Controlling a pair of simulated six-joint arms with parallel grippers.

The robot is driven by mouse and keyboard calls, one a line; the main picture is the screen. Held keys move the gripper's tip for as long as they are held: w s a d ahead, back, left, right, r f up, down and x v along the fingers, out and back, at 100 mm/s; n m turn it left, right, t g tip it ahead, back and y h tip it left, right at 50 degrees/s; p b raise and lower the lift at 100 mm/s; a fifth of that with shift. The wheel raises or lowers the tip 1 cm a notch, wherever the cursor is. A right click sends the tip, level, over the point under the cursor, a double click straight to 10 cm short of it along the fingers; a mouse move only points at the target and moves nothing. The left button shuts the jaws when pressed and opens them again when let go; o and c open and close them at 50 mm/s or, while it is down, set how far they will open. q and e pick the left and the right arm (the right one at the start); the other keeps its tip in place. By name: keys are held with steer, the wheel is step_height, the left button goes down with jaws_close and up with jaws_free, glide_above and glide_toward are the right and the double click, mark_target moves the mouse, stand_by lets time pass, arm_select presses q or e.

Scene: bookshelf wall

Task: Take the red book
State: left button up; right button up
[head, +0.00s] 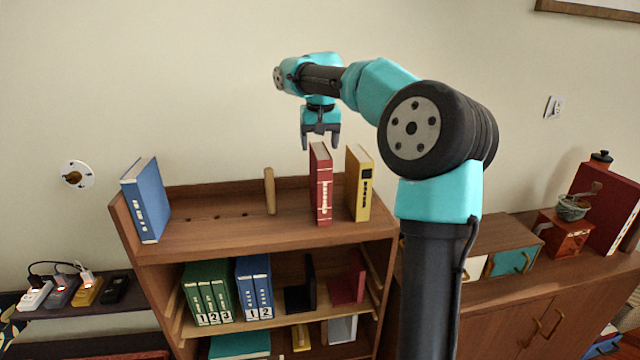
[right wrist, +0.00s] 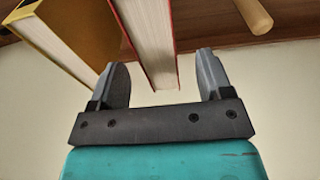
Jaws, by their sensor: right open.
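The red book (head: 320,185) stands upright on the top shelf of the bookcase, between a wooden peg and a yellow book. My right gripper (head: 320,143) is open just above and behind the top of the red book in the head view. In the right wrist view the red book (right wrist: 150,40) lies between the lines of the two open fingers (right wrist: 160,82), with its page edges facing the camera. I cannot tell whether a finger touches it. My left gripper is not in view.
A yellow book (head: 359,185) stands close to the right of the red book. A wooden peg (head: 269,190) stands to its left, and a blue book (head: 147,200) leans at the far left. The shelf (head: 220,235) between them is clear. The wall is close behind.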

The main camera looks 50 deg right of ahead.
mark_target(320, 150)
steer(key=shift+f, duration=0.1)
steer(key=shift+w+d+f, duration=0.1)
steer(key=shift+d+f, duration=0.05)
steer(key=shift+f, duration=0.7)
steer(key=shift+w+d+f, duration=0.1)
steer(key=shift+d+f, duration=0.05)
steer(key=shift+f, duration=0.7)
steer(key=shift+w+d+f, duration=0.1)
steer(key=shift+d+f, duration=0.05)
steer(key=shift+f, duration=0.7)
jaws_close()
